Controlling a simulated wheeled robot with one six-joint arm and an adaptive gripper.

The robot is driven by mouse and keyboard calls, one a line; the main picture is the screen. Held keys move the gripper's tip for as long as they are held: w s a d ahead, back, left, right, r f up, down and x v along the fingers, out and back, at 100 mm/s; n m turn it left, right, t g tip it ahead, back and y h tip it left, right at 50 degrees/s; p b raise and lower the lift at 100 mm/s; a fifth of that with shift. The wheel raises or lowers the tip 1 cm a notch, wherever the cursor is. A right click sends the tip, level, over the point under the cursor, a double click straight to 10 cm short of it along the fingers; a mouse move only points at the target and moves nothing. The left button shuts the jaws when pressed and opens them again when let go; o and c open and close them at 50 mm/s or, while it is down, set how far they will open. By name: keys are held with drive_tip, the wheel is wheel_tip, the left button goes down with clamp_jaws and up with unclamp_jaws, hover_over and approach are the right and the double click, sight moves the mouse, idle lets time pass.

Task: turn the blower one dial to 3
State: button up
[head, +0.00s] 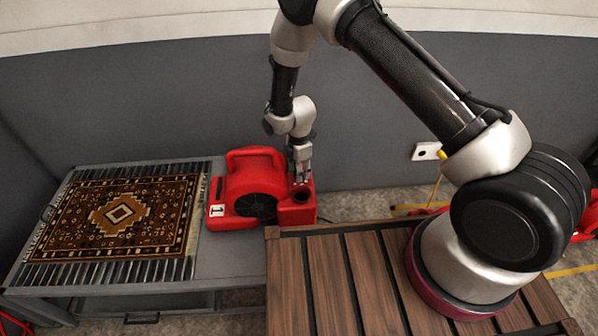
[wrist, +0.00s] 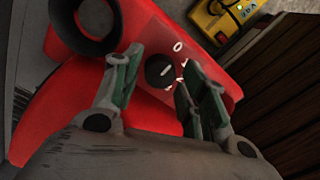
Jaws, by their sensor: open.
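The blower (head: 255,184) is a red machine with a "1" label, on the grey table's right end. In the wrist view its red body (wrist: 60,108) fills much of the left and centre. The dial (wrist: 158,70) is a small black round knob with a short white line, on a flat red panel. A white 0 is printed above and right of it; further white marks at its right are partly hidden by a finger, so its setting cannot be told. My gripper (wrist: 160,67) is open, its fingertips on either side of the dial; contact cannot be told. My gripper (head: 301,172) hangs above the blower's right end.
A patterned rug (head: 117,215) lies on the grey table (head: 232,262) left of the blower. A slatted wooden surface (head: 345,285) is in front. A yellow device (wrist: 222,16) is beyond the blower. A dark grey wall (head: 150,120) stands behind.

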drive_tip(key=shift+f, duration=0.5)
drive_tip(key=c, duration=0.8)
drive_tip(key=shift+o, duration=0.2)
